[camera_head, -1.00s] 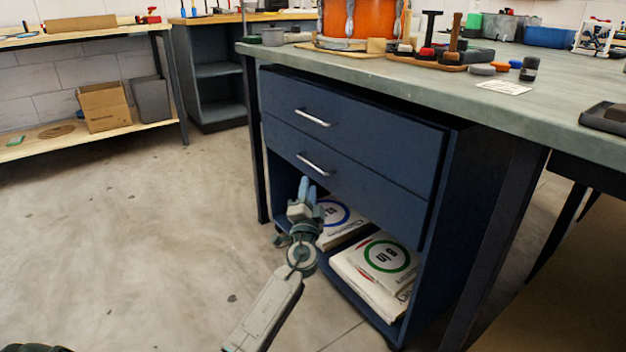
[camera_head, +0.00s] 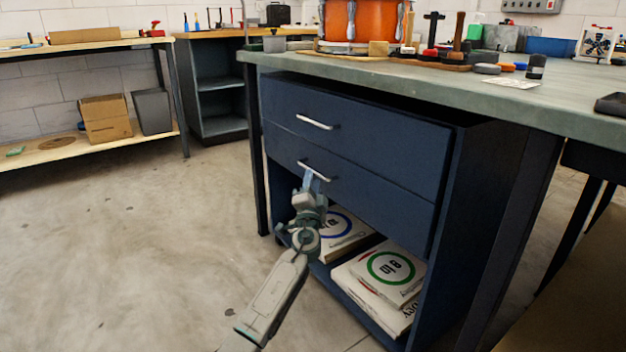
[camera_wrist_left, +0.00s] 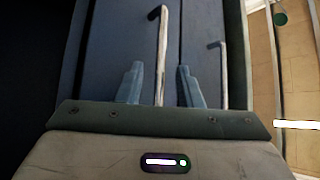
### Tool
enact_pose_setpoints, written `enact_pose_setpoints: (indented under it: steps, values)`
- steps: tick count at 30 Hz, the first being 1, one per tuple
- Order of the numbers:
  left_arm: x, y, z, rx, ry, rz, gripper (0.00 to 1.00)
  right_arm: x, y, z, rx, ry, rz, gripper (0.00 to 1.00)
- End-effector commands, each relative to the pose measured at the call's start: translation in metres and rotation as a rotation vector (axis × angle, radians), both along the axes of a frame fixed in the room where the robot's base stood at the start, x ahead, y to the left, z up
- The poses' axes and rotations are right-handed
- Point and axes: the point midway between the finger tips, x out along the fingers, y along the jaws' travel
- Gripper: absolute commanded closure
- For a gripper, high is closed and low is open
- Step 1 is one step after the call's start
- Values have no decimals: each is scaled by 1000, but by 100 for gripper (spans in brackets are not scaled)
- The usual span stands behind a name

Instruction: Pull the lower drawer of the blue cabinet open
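The blue cabinet (camera_head: 478,200) stands under the workbench with two drawers, and both look shut. The lower drawer (camera_head: 365,190) has a silver bar handle (camera_head: 314,170); the upper drawer (camera_head: 370,135) has a similar one (camera_head: 315,122). My left gripper (camera_head: 313,180) is at the lower handle. In the left wrist view my left gripper (camera_wrist_left: 160,85) is open, with the lower handle (camera_wrist_left: 161,50) between its fingers and a gap on each side. The upper handle (camera_wrist_left: 224,75) lies outside the right-hand finger. My right gripper is out of view.
Below the drawers, an open shelf holds white packages with a blue ring (camera_head: 338,228) and a green ring (camera_head: 390,267). The bench top (camera_head: 430,85) carries an orange drum (camera_head: 362,20) and tools. The floor (camera_head: 130,250) left of the cabinet is clear.

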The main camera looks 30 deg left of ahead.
Motion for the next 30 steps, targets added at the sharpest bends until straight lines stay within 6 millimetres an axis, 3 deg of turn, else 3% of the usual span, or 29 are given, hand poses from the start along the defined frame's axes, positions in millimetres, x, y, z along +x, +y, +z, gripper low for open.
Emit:
enact_pose_setpoints:
  steps: [6, 17, 22, 30]
  values:
    - [19, 10, 8, -1, 0, 0, 67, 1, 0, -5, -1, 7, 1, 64]
    - [22, 12, 10, -1, 0, 0, 67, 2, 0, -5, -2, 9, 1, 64]
    - [22, 12, 10, 0, 0, 0, 100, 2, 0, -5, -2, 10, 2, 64]
    - [21, 12, 10, 0, 0, 0, 100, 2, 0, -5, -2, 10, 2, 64]
